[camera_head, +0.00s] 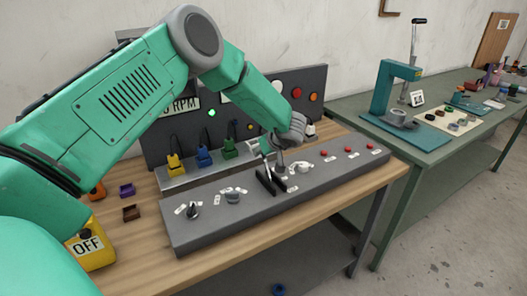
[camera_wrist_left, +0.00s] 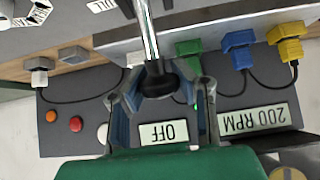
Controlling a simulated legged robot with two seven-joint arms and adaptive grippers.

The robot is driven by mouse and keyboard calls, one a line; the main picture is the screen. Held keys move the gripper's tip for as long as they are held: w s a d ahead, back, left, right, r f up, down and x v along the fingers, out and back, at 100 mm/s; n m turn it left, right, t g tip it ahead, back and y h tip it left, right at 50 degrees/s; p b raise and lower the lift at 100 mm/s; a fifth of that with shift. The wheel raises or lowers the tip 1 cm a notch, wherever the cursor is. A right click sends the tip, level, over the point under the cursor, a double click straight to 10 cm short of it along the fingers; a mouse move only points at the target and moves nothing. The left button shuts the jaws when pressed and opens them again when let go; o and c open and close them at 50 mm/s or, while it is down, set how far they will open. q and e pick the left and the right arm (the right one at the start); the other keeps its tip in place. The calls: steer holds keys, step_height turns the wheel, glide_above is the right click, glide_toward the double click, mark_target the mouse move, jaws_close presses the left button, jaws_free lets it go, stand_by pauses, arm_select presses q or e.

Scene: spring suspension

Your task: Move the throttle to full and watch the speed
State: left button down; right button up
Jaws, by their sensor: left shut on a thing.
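My left gripper (camera_head: 268,150) reaches over the grey control panel (camera_head: 330,172) from above. In the left wrist view its fingers are closed around the black knob (camera_wrist_left: 156,82) of a metal throttle lever (camera_wrist_left: 148,35). In the head view the lever is mostly hidden by the gripper, above a black slotted base (camera_head: 268,183). A speed display reads 200 RPM upside down in the left wrist view (camera_wrist_left: 254,118); my arm partly covers it in the head view (camera_head: 183,103). Another display (camera_wrist_left: 164,133) reads OFF. My right gripper is not in view.
Yellow (camera_head: 175,163), blue (camera_head: 204,156) and green (camera_head: 230,149) plugs with cables stand behind the panel. Knobs and red buttons (camera_head: 323,153) line it. A yellow OFF box (camera_head: 91,248) is at left. A green bench (camera_head: 440,143) stands at right.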

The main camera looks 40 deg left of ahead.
arm_select(q)
steer(key=shift+w+a+r, duration=0.15)
steer(key=shift+r, duration=0.1)
steer(key=c, duration=1.5)
jaws_free()
steer(key=o, duration=0.3)
steer(key=shift+f, duration=0.25)
steer(key=v, duration=1.1)
steer(key=shift+d+r, duration=0.25)
steer(key=shift+d, duration=0.05)
